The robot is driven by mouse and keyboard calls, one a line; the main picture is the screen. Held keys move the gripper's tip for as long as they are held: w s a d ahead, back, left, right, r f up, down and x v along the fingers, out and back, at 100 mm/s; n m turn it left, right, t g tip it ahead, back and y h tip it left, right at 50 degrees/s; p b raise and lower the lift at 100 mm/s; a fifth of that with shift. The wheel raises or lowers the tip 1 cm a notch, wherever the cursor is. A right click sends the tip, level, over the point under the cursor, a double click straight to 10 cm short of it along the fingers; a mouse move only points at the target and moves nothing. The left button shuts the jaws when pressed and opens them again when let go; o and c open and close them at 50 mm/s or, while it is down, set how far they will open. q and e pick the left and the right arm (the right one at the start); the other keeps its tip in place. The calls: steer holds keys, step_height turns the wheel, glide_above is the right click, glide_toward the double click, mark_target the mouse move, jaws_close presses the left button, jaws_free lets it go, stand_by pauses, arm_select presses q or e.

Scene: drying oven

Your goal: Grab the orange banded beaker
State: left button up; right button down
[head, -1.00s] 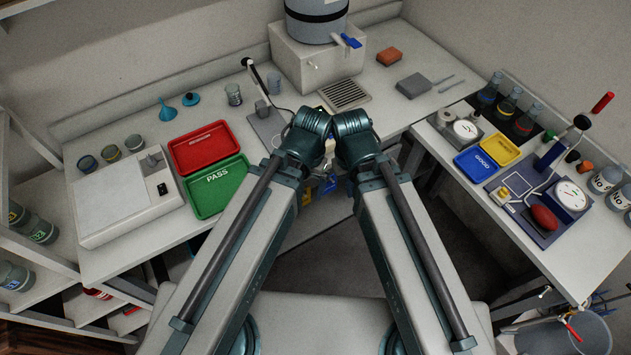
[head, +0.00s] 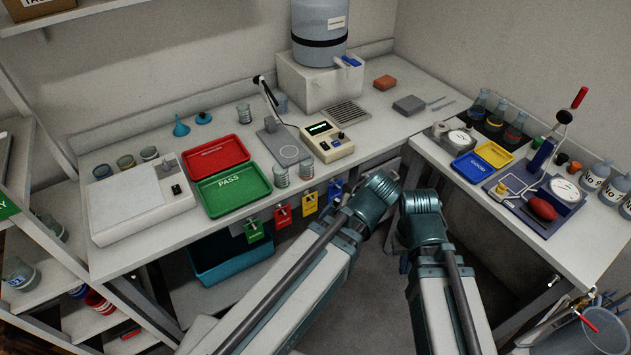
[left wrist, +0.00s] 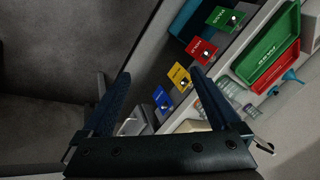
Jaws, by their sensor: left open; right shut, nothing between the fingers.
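Several small beakers stand on the left bench in the head view. Three with coloured bands sit behind the white box-shaped device: a left beaker (head: 102,172), a middle beaker (head: 126,163) and a right beaker (head: 149,154). The bands are too small to tell surely which is orange. My left gripper (left wrist: 160,75) is open and empty in the left wrist view, over the floor and bench front. My right gripper (head: 404,264) is mostly hidden below its arm, shut and empty, away from the beakers.
The white device (head: 140,205), red tray (head: 214,154) and green tray (head: 232,188) crowd the left bench. A small instrument (head: 327,140) stands right of them. Coloured tags, such as the green one (head: 254,231), hang on the bench front. The right bench (head: 575,268) holds trays and flasks.

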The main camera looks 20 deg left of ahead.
arm_select(q)
steer(key=w+a+f+n+t+y+b, duration=0.2)
steer(key=w+a+n+t+y+b, duration=0.2)
steer(key=w+b, duration=0.3)
steer(key=w+a+f+n+t+y+b, duration=0.2)
steer(key=w+a+n+t+y+b, duration=0.3)
steer(key=b, duration=1.1)
steer(key=shift+w+f+n+b, duration=0.3)
steer(key=shift+w+f+b, duration=0.1)
steer(key=shift+w, duration=0.7)
arm_select(e)
step_height(320, 180, down, 25)
steer(key=s, duration=0.1)
steer(key=shift+d+r, duration=0.15)
steer(key=shift+d, duration=0.25)
